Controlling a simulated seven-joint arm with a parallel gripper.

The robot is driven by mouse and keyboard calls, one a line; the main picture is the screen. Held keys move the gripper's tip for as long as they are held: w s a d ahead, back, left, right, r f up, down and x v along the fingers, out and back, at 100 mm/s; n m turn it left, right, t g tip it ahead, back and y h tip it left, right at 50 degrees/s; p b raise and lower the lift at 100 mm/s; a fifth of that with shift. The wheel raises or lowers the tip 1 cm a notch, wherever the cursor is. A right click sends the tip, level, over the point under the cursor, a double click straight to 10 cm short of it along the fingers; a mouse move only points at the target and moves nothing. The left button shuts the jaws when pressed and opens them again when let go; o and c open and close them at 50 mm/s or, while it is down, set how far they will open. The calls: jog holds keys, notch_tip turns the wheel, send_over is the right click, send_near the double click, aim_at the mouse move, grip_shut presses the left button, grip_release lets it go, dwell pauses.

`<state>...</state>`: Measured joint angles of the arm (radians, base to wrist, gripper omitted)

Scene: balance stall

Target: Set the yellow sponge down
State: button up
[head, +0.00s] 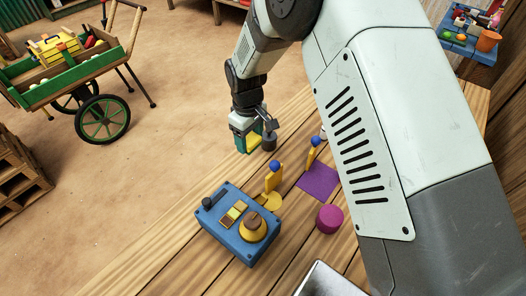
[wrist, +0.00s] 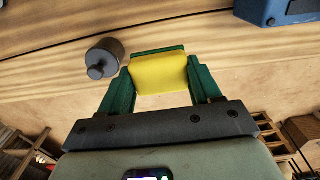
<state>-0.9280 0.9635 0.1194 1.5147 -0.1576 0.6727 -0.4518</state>
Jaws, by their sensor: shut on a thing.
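My gripper (head: 249,146) is over the far-left edge of the wooden table (head: 225,183) in the head view. In the wrist view its two green fingers (wrist: 160,88) are shut on the yellow sponge (wrist: 160,73), one finger at each side. The sponge is a yellow block with a dark green layer along its far side. In the head view the fingers mostly hide it. I cannot tell whether its underside touches the table.
A grey knobbed weight (head: 269,142) stands close beside my gripper; it also shows in the wrist view (wrist: 104,57). A blue box (head: 222,228), yellow posts with blue balls (head: 273,177), a purple mat (head: 318,184) and a magenta cylinder (head: 330,219) are nearer.

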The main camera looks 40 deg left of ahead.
aim_at(250, 138)
jog(key=shift+r, duration=1)
notch_tip(250, 138, up, 4)
jog(key=shift+r, duration=0.15)
jog(key=w+d+m, duration=0.2)
jog(key=w+d, duration=0.2)
jog(key=d, duration=0.4)
jog(key=w+d+m, duration=0.2)
jog(key=w+d, duration=0.2)
jog(key=d, duration=0.4)
jog(key=s+d+m, duration=0.1)
jog(key=d+m, duration=0.4)
jog(key=d, duration=1.8)
jog(key=f, duration=0.9)
jog(key=shift+a+f, duration=0.25)
jog(key=shift+f, duration=2.7)
jog(key=shift+f, duration=0.15)
